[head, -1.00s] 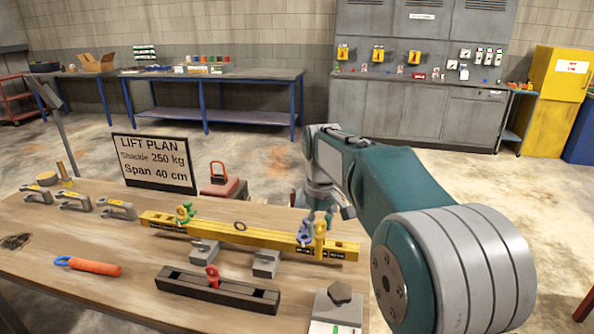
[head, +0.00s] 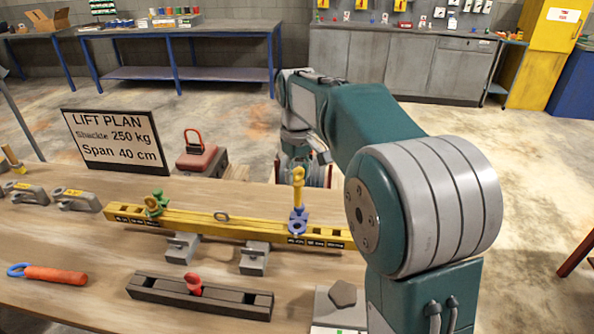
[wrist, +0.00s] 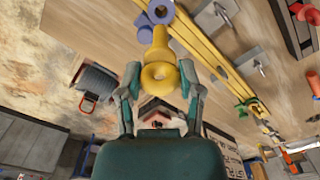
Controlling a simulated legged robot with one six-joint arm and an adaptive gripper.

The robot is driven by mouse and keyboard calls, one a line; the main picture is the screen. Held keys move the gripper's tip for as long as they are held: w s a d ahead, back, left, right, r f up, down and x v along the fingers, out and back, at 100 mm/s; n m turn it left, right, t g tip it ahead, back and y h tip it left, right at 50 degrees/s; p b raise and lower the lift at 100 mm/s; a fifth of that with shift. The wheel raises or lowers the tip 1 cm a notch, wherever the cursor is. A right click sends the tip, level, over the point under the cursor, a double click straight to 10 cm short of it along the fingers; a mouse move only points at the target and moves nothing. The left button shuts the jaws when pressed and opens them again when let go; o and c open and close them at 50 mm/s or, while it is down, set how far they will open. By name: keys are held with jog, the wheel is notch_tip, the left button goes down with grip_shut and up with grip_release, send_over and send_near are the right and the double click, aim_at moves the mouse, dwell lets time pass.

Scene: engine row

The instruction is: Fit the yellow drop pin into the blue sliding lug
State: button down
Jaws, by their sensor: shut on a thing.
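The lug sits near the right end of the yellow beam (head: 190,224). The lug (wrist: 159,11) lies just beyond the pin's far end there. The pin's tip is not clear, so I cannot tell whether it is in the lug or just above it.
A green lug with a green pin (head: 156,204) sits on the beam's left part. Grey blocks (head: 254,262) stand in front of the beam. A dark rail with a red piece (head: 200,297) lies nearer. A lift plan sign (head: 115,140) and a red shackle weight (head: 203,155) stand behind.

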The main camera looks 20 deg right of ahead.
aim_at(297, 204)
jog(key=shift+a+f, duration=0.2)
jog(key=shift+f, duration=2.7)
notch_tip(297, 204, down, 8)
jog(key=shift+r, duration=0.25)
dwell(2.4)
jog(key=shift+c, duration=0.8)
grip_release()
jog(key=shift+d, duration=0.1)
notch_tip(297, 204, up, 12)
jog(key=shift+f, duration=0.1)
